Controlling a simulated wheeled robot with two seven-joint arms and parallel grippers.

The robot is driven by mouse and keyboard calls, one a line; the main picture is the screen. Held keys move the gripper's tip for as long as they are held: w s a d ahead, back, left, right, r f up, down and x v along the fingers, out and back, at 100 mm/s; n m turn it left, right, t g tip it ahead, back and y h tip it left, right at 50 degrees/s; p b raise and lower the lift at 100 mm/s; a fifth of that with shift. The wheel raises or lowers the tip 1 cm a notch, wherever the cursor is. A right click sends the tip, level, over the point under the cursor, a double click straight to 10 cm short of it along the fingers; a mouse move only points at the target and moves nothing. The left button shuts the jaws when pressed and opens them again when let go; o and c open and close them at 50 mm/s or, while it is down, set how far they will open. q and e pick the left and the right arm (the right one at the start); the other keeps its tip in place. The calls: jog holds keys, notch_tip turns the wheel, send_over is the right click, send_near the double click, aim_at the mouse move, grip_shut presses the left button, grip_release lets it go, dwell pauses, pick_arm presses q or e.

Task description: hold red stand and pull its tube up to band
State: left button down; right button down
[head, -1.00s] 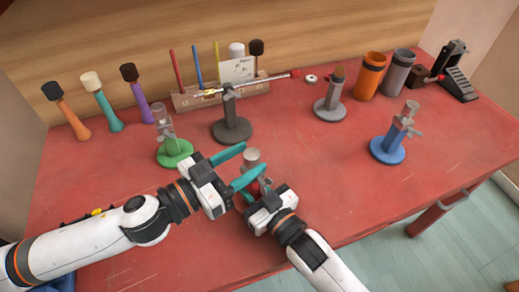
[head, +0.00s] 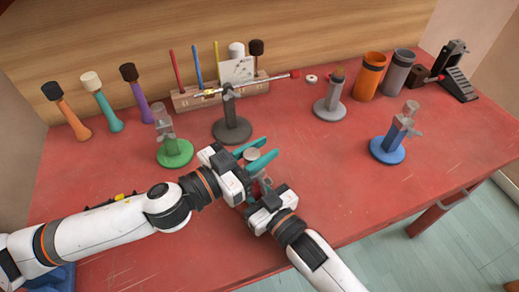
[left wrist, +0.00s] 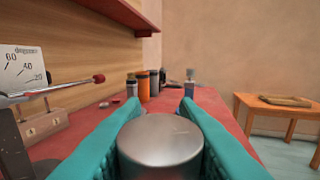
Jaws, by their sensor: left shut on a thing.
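The silver cylindrical tube top (head: 251,155) stands above the red table between the teal fingers of my left gripper (head: 270,149), which is shut on it. In the left wrist view the tube's round top (left wrist: 160,143) sits upright between both fingers. The red stand below is almost wholly hidden by my two grippers; only a small reddish part (head: 264,184) shows. My right gripper (head: 260,192) is low at the stand, just below and right of the left one. Its fingertips are hidden, so its grip cannot be told. No band on the tube can be made out.
Green (head: 174,153), dark grey (head: 232,131), light grey (head: 329,111) and blue (head: 388,150) stands are spread around on the red table (head: 330,200). Orange (head: 369,77) and grey (head: 397,74) cups stand at the back. The table's right front is clear.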

pick_arm(q)
jog(key=shift+r, duration=2.9)
jog(key=c, duration=1.1)
grip_release()
jog(key=v, duration=0.7)
jog(key=shift+s+a, duration=0.15)
jog(key=shift+a, duration=0.1)
